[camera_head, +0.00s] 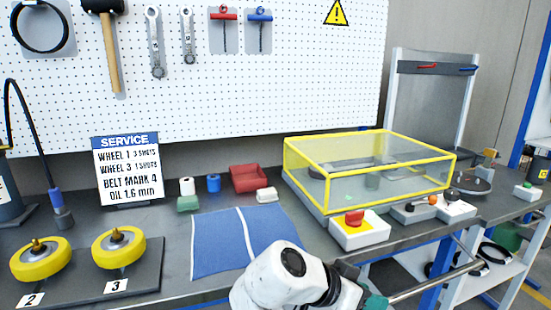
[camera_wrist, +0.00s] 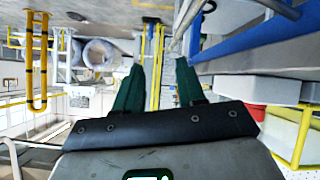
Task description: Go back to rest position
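My gripper (camera_wrist: 159,72) shows in the wrist view with its two dark green fingers apart and nothing between them. In the head view my white and black arm is at the bottom centre, in front of the workbench (camera_head: 180,262). A teal part of my gripper shows at the bottom edge there, beside a grey rail (camera_head: 436,282); whether they touch cannot be told. The wrist view looks out over the room, with the blue bench edge (camera_wrist: 262,38) close on the right.
On the bench are a blue mat (camera_head: 222,245), two yellow wheels (camera_head: 40,262) (camera_head: 120,250), a yellow-framed clear cover (camera_head: 375,190) and a red button box (camera_head: 358,232). A pegboard (camera_head: 300,80) stands behind. Yellow posts (camera_wrist: 43,60) stand farther off in the wrist view.

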